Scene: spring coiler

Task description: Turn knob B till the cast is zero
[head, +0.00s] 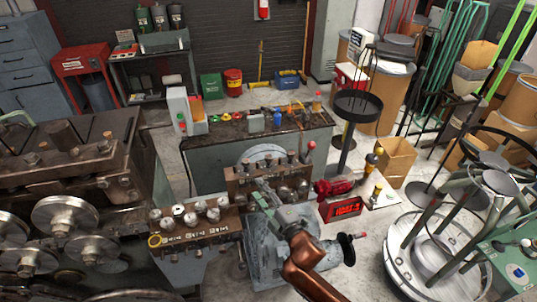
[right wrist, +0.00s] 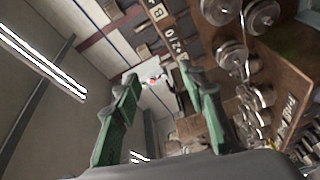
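The spring coiler's front panel (head: 207,232) carries two rows of round metal knobs (head: 190,217) above small white labels. A second brown block with more knobs (head: 284,192) stands behind and to the right. I cannot tell for certain which knob is B; a label with a B (right wrist: 157,12) shows in the right wrist view. A small red-lit display (head: 347,209) stands at the right, its text too small to read surely. My right gripper (head: 262,187) is over the front of the rear block. Its green fingers (right wrist: 158,78) are apart with nothing between them. My left gripper is out of sight.
The large machine body with wheels (head: 66,216) fills the left. A bench with tools (head: 262,122) stands behind. A round white turntable with posts (head: 437,262) is at the right. A cardboard box (head: 396,158) sits on the floor beyond the display.

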